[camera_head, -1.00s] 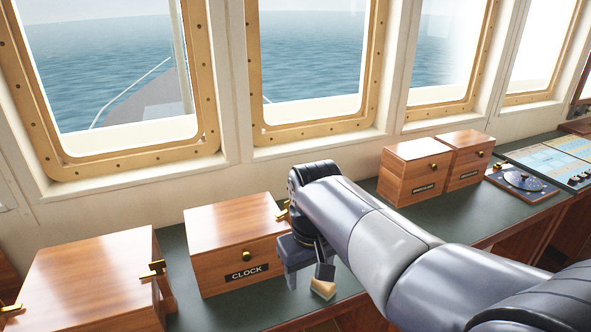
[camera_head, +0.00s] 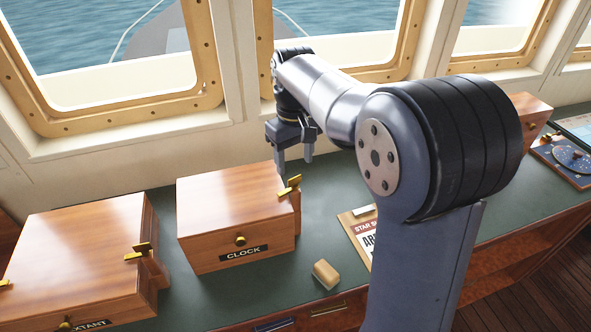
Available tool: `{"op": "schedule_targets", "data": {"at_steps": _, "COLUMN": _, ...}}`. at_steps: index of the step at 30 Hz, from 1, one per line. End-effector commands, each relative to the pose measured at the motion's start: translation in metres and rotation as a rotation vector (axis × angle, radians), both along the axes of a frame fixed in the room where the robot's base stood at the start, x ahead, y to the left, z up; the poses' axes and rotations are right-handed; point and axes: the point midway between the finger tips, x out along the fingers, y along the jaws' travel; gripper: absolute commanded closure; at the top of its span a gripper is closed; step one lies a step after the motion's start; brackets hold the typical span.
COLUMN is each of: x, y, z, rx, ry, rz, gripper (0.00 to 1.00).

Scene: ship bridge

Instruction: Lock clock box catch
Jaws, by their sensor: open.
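The clock box (camera_head: 225,200) is a closed wooden box with a dark CLOCK label (camera_head: 243,253) and a round brass knob (camera_head: 240,240) on its front. Its brass catch (camera_head: 290,187) sits at the top of its right side; whether it is locked cannot be told from here. My gripper (camera_head: 292,166) is open and empty, fingers pointing down, just behind and above the catch near the box's back right corner. I cannot tell whether a finger touches the catch or box.
The sextant box (camera_head: 75,245), with its own brass catch (camera_head: 138,251), stands left of the clock box. A small tan block (camera_head: 326,274) and a printed sheet (camera_head: 362,240) lie on the green counter (camera_head: 325,205). Another wooden box (camera_head: 527,112) stands at the back right.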

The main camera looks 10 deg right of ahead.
Motion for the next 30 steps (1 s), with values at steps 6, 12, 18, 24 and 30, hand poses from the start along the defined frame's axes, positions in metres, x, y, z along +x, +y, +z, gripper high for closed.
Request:
{"op": "schedule_targets", "data": {"at_steps": 6, "x": 0.0, "y": 0.0, "z": -0.034, "rx": -0.001, "ry": 0.003, "rz": -0.001, "gripper": 0.44}}
{"op": "schedule_targets", "data": {"at_steps": 12, "x": 0.0, "y": 0.0, "z": -0.047, "rx": 0.0, "ry": 0.0, "rz": -0.001, "gripper": 0.44}}
{"op": "schedule_targets", "data": {"at_steps": 18, "x": 0.0, "y": 0.0, "z": -0.048, "rx": 0.0, "ry": -0.001, "rz": -0.001, "gripper": 0.44}}
{"op": "schedule_targets", "data": {"at_steps": 24, "x": 0.0, "y": 0.0, "z": -0.048, "rx": 0.0, "ry": -0.001, "rz": -0.001, "gripper": 0.55}}
{"op": "schedule_targets", "data": {"at_steps": 30, "x": 0.0, "y": 0.0, "z": -0.048, "rx": 0.0, "ry": -0.001, "rz": -0.001, "gripper": 0.71}}
